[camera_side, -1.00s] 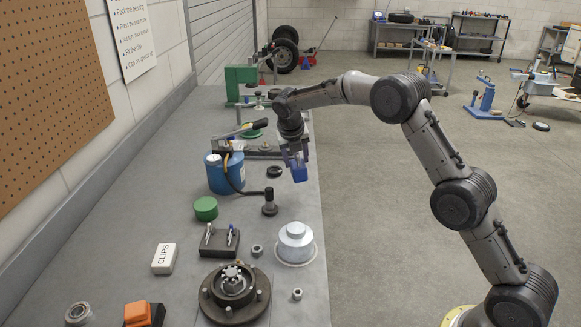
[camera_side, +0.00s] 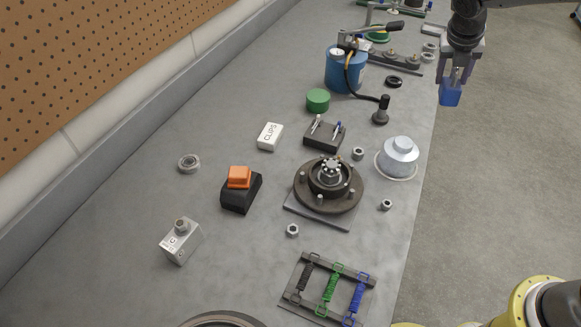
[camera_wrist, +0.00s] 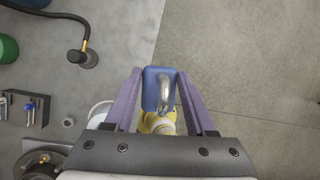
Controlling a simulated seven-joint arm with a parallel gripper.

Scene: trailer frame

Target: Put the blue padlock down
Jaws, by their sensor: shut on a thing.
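The blue padlock (camera_side: 450,95) hangs in my gripper (camera_side: 454,74), at the right edge of the bench in the side view and above the bench top. In the wrist view the padlock (camera_wrist: 152,90) sits between the two fingers of my gripper (camera_wrist: 158,82), with its silver shackle (camera_wrist: 166,98) toward the camera. The fingers are shut on its body. In the wrist view it appears in front of the bench edge and the grey floor.
The grey bench (camera_side: 130,205) holds a blue canister (camera_side: 341,72), a hose end (camera_side: 380,113), a silver dome (camera_side: 400,155), a hub (camera_side: 345,190), a white clips box (camera_side: 270,136) and a rack of coloured springs (camera_side: 329,290). The left rear of the bench is bare.

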